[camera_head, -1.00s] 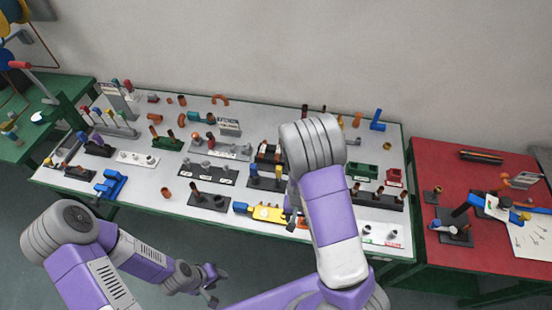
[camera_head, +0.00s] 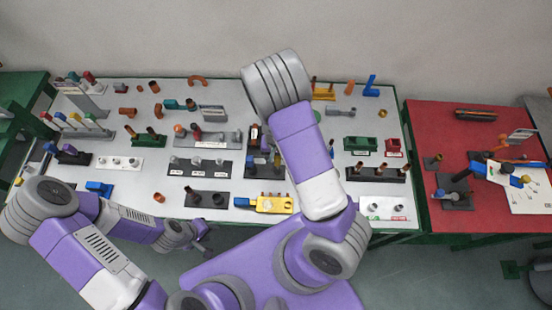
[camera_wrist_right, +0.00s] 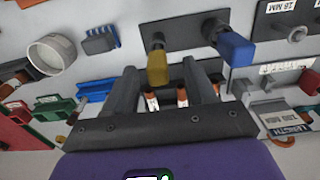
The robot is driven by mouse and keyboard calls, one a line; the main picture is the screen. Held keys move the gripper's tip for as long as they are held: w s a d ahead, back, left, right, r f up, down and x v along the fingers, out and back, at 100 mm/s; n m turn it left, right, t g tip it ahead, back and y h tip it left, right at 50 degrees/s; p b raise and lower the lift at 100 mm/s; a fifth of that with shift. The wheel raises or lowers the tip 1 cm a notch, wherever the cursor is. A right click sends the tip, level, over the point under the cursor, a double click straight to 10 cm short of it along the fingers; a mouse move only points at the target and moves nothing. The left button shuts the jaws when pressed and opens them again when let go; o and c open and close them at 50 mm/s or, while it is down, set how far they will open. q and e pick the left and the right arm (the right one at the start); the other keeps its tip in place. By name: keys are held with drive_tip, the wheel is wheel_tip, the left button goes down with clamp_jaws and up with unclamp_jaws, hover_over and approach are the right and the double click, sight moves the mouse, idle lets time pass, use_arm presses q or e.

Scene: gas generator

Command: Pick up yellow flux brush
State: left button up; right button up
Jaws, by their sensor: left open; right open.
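The yellow flux brush (camera_wrist_right: 157,66) shows in the right wrist view, its yellow end projecting from a dark stand (camera_wrist_right: 185,30). A blue-ended brush (camera_wrist_right: 236,48) is beside it on the same stand. My right gripper (camera_wrist_right: 165,80) is open, its fingers pointing towards the stand. The yellow end appears between the fingertips, nearer the left finger; contact cannot be told. In the head view my right arm mostly hides the right gripper, and I cannot make out the yellow brush. My left gripper (camera_head: 203,238) is open and empty, low in front of the white table (camera_head: 130,205).
Copper-topped tubes (camera_wrist_right: 167,100) show behind the right fingers. Racks and fittings crowd the table around the right arm. A red table (camera_head: 440,120) stands at the right.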

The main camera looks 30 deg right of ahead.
sight(277, 162)
drive_tip(key=f, duration=0.4)
drive_tip(key=shift+w+d+f+b, duration=0.1)
drive_tip(key=shift+d+f+b, duration=0.15)
drive_tip(key=shift+f+b, duration=0.15)
drive_tip(key=shift+r, duration=0.1)
drive_tip(key=c, duration=0.9)
drive_tip(key=shift+r+p, duration=1.35)
drive_tip(key=shift+r, duration=3.65)
